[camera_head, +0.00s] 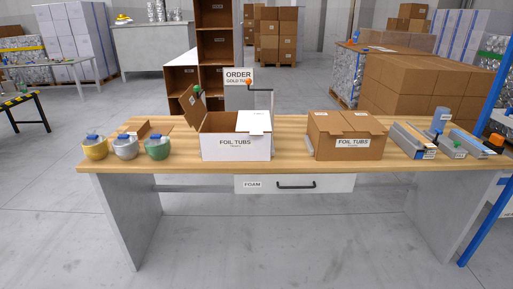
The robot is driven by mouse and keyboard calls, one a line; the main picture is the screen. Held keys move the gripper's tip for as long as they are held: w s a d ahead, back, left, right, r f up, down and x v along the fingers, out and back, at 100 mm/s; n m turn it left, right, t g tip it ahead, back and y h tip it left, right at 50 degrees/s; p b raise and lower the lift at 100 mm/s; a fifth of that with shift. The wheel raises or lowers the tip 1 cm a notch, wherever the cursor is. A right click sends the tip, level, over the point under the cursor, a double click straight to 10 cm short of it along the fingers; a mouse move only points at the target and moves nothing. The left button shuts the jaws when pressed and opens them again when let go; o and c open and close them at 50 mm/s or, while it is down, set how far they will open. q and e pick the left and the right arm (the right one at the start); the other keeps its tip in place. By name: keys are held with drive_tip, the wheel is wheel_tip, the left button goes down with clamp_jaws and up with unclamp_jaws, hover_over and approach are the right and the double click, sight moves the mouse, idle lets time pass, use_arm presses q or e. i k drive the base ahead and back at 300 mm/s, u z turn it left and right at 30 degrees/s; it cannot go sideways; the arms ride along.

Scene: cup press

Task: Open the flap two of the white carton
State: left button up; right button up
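The white carton (236,149), labelled FOIL TUBS, stands near the middle of the wooden table. Its left flap (192,105) stands up, tilted outward to the left. A white flap (255,122) covers the right part of the top. Brown interior (222,122) shows between them. I cannot tell which flap is flap two. Neither of my grippers is in the head view, and nothing of mine visibly touches the carton.
A brown carton (345,136) stands to the right, then several boxes and tools (413,140). An ORDER sign (238,76) stands behind. A drawer (294,184) labelled FOAM is under the tabletop.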

sight(255, 123)
drive_tip(key=u, duration=0.8)
drive_tip(key=i, duration=1.25)
drive_tip(key=z, duration=0.25)
